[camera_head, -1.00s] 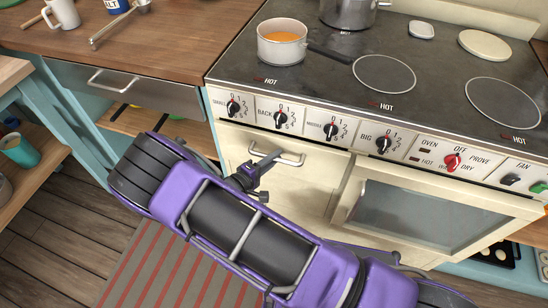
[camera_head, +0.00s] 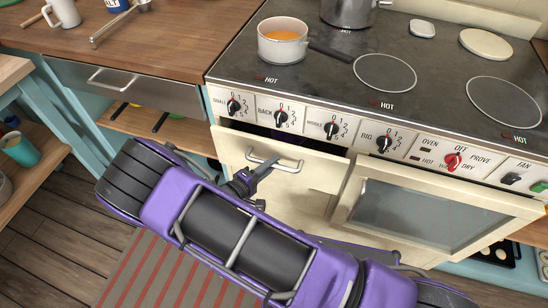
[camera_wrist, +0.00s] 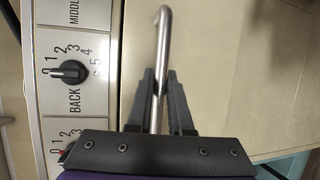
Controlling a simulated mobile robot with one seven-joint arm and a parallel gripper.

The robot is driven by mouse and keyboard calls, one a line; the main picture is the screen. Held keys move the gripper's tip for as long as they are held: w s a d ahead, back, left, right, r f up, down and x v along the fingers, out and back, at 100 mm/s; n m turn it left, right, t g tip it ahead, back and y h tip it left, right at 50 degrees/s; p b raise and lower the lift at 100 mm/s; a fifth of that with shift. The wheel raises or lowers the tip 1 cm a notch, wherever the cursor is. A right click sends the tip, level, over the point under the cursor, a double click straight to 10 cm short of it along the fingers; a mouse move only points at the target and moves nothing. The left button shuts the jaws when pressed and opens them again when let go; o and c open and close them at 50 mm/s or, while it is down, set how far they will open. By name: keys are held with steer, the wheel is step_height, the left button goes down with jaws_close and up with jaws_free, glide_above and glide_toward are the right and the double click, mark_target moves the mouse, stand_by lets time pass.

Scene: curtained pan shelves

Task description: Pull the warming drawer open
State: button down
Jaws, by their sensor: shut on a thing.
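The cream warming drawer (camera_head: 318,174) sits under the left knobs of the cooker, left of the oven door. It stands slightly open, with a dark gap along its top edge. Its metal bar handle (camera_head: 287,165) is partly hidden by my gripper (camera_head: 262,168). In the wrist view, my gripper (camera_wrist: 160,88) is shut on the handle (camera_wrist: 163,35), one finger on each side of the bar. The drawer front (camera_wrist: 220,60) fills the right of that view.
The oven door (camera_head: 425,212) is to the right of the drawer. A pan with orange contents (camera_head: 283,42) stands on the hob above. A steel drawer (camera_head: 130,88) is in the counter at left. A striped rug (camera_head: 165,275) lies on the floor below my arm.

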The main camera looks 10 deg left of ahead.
steer(key=s+a+b, duration=0.2)
steer(key=s+b, duration=0.1)
steer(key=s, duration=2)
steer(key=c, duration=0.8)
jaws_free()
steer(key=shift+c, duration=0.2)
steer(key=shift+s, duration=0.15)
